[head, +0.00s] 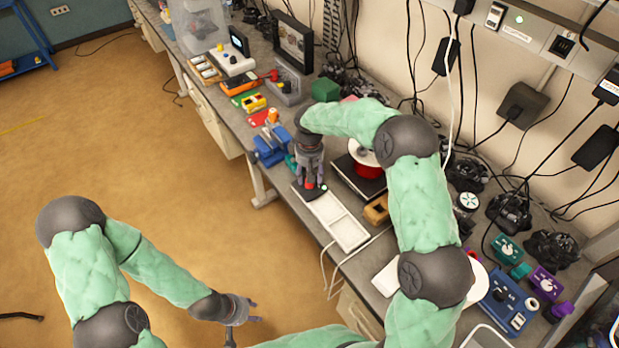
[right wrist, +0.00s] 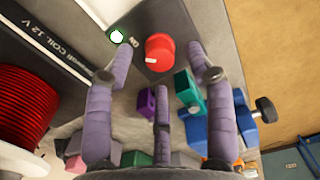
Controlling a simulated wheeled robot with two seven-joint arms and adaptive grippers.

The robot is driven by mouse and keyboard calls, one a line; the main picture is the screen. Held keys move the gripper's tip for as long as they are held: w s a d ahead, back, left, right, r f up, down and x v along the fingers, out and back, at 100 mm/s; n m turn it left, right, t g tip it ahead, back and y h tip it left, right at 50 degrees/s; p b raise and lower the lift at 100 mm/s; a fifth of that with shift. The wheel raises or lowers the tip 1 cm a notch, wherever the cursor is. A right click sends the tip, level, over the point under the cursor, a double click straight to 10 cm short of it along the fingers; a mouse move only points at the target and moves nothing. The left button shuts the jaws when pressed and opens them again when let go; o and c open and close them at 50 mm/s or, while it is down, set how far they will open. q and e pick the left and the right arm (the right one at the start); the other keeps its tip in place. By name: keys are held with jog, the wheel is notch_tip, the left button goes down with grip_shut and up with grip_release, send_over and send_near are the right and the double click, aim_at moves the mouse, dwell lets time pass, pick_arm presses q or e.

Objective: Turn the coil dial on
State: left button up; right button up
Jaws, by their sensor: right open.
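The coil dial (right wrist: 160,53) is a round red knob with a white mark at its left side in the right wrist view. My left gripper (head: 254,312) is open and empty over the floor, away from the bench.
A red wire coil (right wrist: 25,95) on a white spool stands close beside the dial panel. A blue vise (head: 270,147) and a teal piece (right wrist: 187,90) are near too. The bench (head: 215,95) holds many tools; cables hang along the wall.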

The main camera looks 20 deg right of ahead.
notch_tip(320, 180, up, 10)
jog(key=shift+f, duration=0.15)
jog(key=shift+f, duration=0.1)
dwell(0.6)
